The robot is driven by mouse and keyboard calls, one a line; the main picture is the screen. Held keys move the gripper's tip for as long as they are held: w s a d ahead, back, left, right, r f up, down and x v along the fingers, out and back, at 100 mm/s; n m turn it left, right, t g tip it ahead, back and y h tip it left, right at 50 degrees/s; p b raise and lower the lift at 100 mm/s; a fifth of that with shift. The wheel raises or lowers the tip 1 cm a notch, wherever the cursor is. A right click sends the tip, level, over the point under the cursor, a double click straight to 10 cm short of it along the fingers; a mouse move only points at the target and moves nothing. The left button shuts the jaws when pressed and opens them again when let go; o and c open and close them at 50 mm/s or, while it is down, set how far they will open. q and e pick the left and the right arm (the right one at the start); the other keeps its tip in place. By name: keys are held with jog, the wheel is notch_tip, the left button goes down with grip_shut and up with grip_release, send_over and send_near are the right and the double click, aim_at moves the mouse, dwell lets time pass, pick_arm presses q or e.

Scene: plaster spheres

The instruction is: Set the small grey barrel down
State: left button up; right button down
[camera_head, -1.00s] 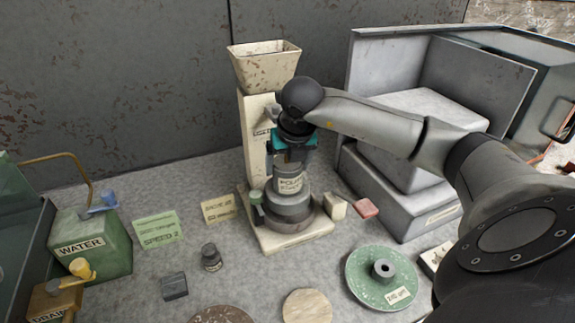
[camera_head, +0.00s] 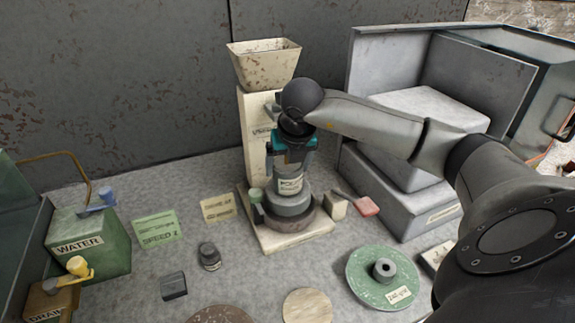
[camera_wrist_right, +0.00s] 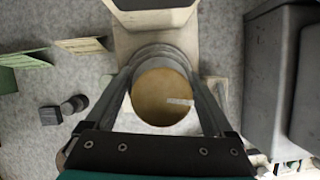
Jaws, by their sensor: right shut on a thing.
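The small grey barrel (camera_head: 290,183), with a pale label, is upright in my right gripper (camera_head: 293,160), over the round dark base of a cream machine (camera_head: 252,130). My right gripper's fingers come down on both sides of it and are shut on it. Whether its bottom touches the round base is not clear. In the right wrist view the barrel (camera_wrist_right: 160,95) is seen from above between the fingers of the right gripper (camera_wrist_right: 163,100), with a tan round top and a small pale strip on it. My left gripper is not in view.
A cream hopper (camera_head: 263,62) tops the machine. A grey box-like unit (camera_head: 400,190) stands close on the right, with a red paddle (camera_head: 368,206) before it. A green disc (camera_head: 362,290), a small dark jar (camera_head: 209,257) and a green water tank (camera_head: 110,240) stand around.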

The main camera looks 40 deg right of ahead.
jog(key=shift+f+b, duration=0.75)
jog(key=shift+f, duration=0.15)
jog(key=shift+c, duration=0.4)
grip_release()
jog(key=shift+o, duration=0.4)
jog(key=shift+r+p, duration=1.35)
jog(key=shift+r, duration=0.7)
jog(key=shift+f, duration=0.1)
